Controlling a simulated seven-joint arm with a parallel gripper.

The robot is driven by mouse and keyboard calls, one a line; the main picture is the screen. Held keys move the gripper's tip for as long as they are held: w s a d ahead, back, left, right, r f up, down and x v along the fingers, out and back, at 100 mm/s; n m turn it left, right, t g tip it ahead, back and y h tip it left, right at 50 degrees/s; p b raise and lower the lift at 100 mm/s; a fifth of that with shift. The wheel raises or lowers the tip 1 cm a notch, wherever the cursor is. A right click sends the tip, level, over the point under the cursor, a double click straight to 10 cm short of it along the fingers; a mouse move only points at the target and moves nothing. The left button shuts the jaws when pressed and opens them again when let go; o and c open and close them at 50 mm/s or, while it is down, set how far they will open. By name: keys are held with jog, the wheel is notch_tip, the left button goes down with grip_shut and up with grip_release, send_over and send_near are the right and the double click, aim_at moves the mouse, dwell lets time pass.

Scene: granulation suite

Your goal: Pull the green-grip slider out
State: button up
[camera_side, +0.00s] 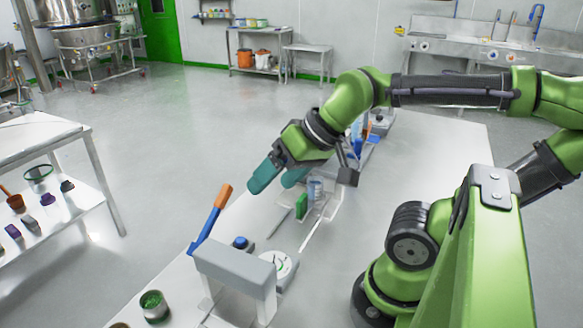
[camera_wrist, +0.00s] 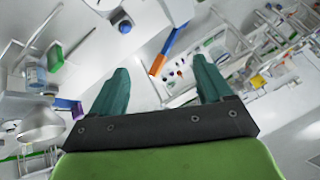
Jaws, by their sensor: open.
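A small green block (camera_side: 302,205), which looks like the green grip of the slider, stands upright at the near side of a clear tray-like fixture on the bench. It also shows at the upper left in the wrist view (camera_wrist: 55,57). Whether it joins a slider body cannot be told. My gripper (camera_side: 275,184) has teal fingers that are apart and empty. It is above and left of the green block in the side view, not touching it. In the wrist view the fingertips (camera_wrist: 160,68) point past the bench edge, with the block off to their left.
An orange-and-blue handle (camera_side: 211,218) rises near a grey box-shaped stand (camera_side: 235,268). A round white dial (camera_side: 284,267) and a dark blue knob (camera_side: 240,243) are close by. A clear container (camera_side: 315,188) stands beside the green block. The bench (camera_side: 440,150) is bare at the far right.

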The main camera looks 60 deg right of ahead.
aim_at(301, 197)
notch_tip(301, 197, up, 4)
jog(key=shift+r, duration=0.2)
jog(key=w+d+r+n+g+h, duration=0.2)
jog(key=w+d+r+n+g, duration=0.15)
jog(key=w+d+g, duration=0.5)
jog(key=w+d+f+g, duration=0.35)
jog(key=w+d, duration=0.45)
jog(key=d, duration=0.5)
jog(key=shift+n, duration=0.25)
notch_tip(301, 197, down, 26)
jog(key=shift+r, duration=0.15)
jog(key=shift+s+f, duration=0.1)
jog(key=shift+f, duration=0.1)
jog(key=s, duration=1.1)
jog(key=shift+s+r, duration=0.1)
jog(key=shift+s, duration=0.2)
jog(key=shift+s+f, duration=0.25)
jog(key=shift+f, duration=0.35)
jog(key=shift+c, duration=0.4)
